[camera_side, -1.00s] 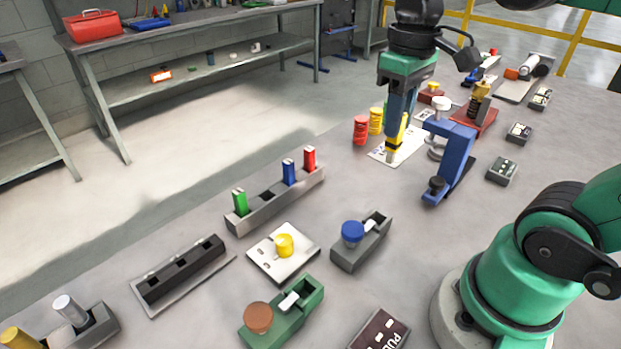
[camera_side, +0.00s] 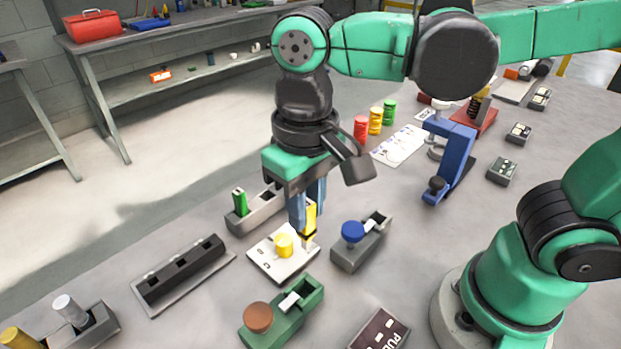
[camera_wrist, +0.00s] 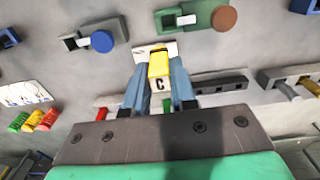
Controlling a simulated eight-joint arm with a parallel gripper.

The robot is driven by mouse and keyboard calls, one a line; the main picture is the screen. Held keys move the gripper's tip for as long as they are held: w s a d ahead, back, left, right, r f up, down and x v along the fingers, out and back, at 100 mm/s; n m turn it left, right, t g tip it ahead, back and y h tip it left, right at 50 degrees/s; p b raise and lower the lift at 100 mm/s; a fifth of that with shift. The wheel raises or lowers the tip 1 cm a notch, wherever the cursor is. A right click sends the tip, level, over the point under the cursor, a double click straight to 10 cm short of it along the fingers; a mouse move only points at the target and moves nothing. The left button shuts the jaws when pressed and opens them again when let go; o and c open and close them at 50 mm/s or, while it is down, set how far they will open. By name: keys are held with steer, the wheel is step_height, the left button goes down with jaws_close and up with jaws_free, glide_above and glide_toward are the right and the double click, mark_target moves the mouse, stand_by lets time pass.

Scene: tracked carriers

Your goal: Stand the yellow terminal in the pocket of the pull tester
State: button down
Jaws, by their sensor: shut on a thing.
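My gripper (camera_side: 308,232) is shut on the yellow terminal (camera_side: 309,217), which hangs upright with a dark band and a pale tip below. In the wrist view the terminal (camera_wrist: 159,63) shows a letter C between the fingers. Its lower end is at the right part of a white plate (camera_side: 287,267) with a yellow knob (camera_side: 284,245); I cannot tell whether it touches. A green fixture (camera_side: 308,297) with a brown knob stands nearer the camera, by a dark label (camera_side: 381,330) with the letters "PU", cut off. I cannot tell for certain which fixture is the pull tester.
A grey fixture (camera_side: 347,256) with a blue knob stands right of the plate. A grey rack (camera_side: 262,217) with a green block is behind, partly hidden by my gripper. A dark slotted strip (camera_side: 180,270) lies left. A blue clamp (camera_side: 452,155) stands farther back.

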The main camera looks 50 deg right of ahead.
mark_target(303, 248)
steer(key=shift+s+a+f, duration=0.15)
steer(key=shift+a+f, duration=0.1)
steer(key=shift+f, duration=0.6)
steer(key=shift+s+a+f, duration=0.15)
steer(key=shift+a+f, duration=0.15)
steer(key=shift+f, duration=0.55)
steer(key=shift+s+a+f, duration=0.15)
steer(key=shift+a+f, duration=0.1)
steer(key=shift+f, duration=0.6)
steer(key=shift+f, duration=1.6)
stand_by(0.7)
steer(key=shift+c, duration=0.8)
jaws_free()
steer(key=shift+r, duration=0.1)
step_height(303, 248, up, 7)
stand_by(0.8)
